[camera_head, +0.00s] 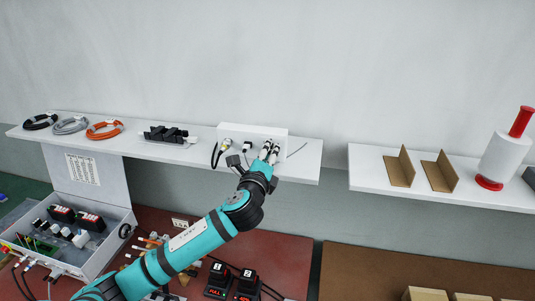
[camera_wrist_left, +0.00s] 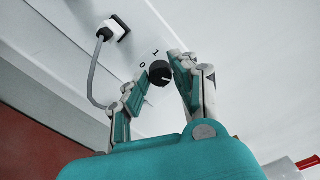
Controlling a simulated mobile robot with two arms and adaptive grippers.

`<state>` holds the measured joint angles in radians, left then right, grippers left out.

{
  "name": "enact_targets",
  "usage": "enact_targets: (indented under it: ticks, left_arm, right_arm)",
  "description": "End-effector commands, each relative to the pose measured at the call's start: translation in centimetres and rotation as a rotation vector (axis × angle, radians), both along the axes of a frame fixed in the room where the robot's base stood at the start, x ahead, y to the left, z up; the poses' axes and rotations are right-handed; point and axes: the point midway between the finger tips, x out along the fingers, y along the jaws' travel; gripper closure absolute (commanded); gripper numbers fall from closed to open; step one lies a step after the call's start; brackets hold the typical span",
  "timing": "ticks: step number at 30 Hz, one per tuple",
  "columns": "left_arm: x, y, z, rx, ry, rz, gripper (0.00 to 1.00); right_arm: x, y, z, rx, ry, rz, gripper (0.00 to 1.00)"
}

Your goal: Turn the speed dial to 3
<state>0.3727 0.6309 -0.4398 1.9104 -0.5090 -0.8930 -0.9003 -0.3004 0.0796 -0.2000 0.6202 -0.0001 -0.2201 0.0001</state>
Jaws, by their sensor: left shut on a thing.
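The speed dial (camera_wrist_left: 160,73) is a small round black knob on the front of a white box (camera_head: 262,131), which stands on the left shelf. In the left wrist view, the marks 0 and 1 show beside the knob; other marks are hidden by my fingers. A light line shows on the knob, but I cannot tell which number it points at. My left gripper (camera_head: 270,151), which also shows in the left wrist view (camera_wrist_left: 153,79), is shut on the dial, one finger on each side. In the head view the gripper hides the dial. My right gripper is not in view.
A plug with a grey cable (camera_wrist_left: 113,29) sits beside the dial. The left shelf (camera_head: 306,163) also holds coiled cables (camera_head: 104,130) and black parts (camera_head: 165,134). Below are an open grey case (camera_head: 120,215) and two red-and-black numbered devices (camera_head: 218,281).

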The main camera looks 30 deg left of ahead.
Motion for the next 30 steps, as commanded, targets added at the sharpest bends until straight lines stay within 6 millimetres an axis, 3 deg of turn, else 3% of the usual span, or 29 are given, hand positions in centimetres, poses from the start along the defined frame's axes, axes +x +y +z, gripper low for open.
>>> enact_targets:
  ticks: [9, 10, 12, 23, 30]
  left_arm:
    - [0.0, -0.1, -0.2, 0.000, 0.004, -0.001, 1.00]
    - [0.0, -0.1, -0.2, 0.000, 0.004, -0.001, 0.72]
    - [0.0, -0.1, -0.2, 0.000, 0.004, -0.001, 0.64]
    - [-0.7, -0.2, -0.1, 0.000, 0.003, -0.001, 0.64]
    - [-5.0, -1.4, -0.2, 0.000, 0.004, -0.004, 0.64]
  right_arm:
    - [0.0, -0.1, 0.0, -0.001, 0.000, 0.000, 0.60]
    - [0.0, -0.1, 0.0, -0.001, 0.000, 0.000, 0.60]
    - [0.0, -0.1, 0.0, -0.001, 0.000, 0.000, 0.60]
    - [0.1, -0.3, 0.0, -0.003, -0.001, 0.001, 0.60]
    - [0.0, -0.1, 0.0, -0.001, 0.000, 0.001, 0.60]
